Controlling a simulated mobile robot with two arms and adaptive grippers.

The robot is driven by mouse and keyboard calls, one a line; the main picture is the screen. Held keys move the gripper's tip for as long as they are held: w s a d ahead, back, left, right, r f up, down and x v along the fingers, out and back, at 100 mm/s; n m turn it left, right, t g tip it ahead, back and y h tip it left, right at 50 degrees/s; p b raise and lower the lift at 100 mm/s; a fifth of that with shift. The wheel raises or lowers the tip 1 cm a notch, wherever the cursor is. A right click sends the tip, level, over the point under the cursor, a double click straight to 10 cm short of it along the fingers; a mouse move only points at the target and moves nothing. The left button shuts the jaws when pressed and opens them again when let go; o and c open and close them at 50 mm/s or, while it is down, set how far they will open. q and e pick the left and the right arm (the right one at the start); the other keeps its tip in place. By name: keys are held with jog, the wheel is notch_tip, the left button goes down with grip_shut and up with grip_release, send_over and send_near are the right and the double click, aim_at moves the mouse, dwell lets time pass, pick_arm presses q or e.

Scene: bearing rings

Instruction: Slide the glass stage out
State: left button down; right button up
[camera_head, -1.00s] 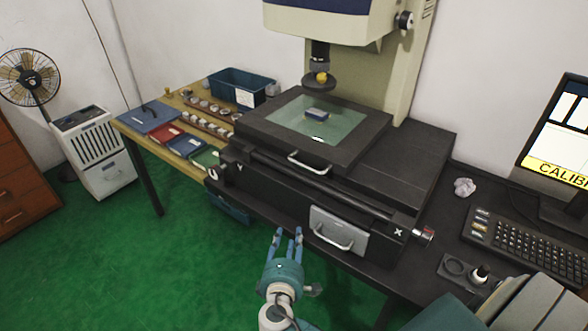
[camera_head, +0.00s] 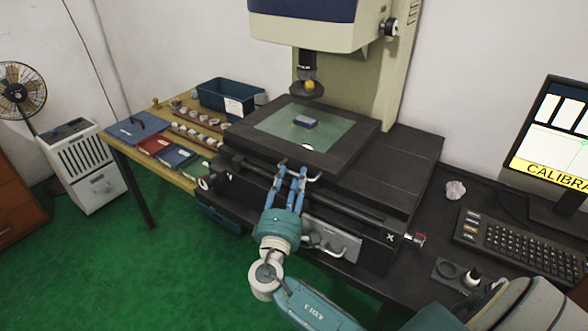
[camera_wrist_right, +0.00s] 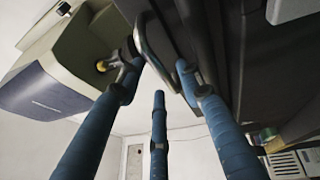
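The glass stage (camera_head: 340,131) is a greenish pane in a dark frame on the measuring machine, below its lens. A small blue block lies on the glass. The stage's pale metal handle (camera_head: 314,179) is on its front edge, partly hidden by my fingers. My right gripper (camera_head: 292,167) is at this handle with its blue fingers pointing up. In the right wrist view, the handle (camera_wrist_right: 152,48) lies between the spread fingertips of my open gripper (camera_wrist_right: 160,75). I cannot tell whether any finger touches it. My left gripper is out of view.
A lower drawer front (camera_head: 330,243) with a second handle sits behind my right gripper. A knob (camera_head: 414,240) sticks out at the machine's right. A wooden table (camera_head: 170,183) with trays and rings stands left. A keyboard (camera_head: 520,248) and monitor are right.

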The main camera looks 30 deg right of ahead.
jog(key=shift+x, duration=1.35)
grip_shut()
jog(key=shift+f, duration=0.1)
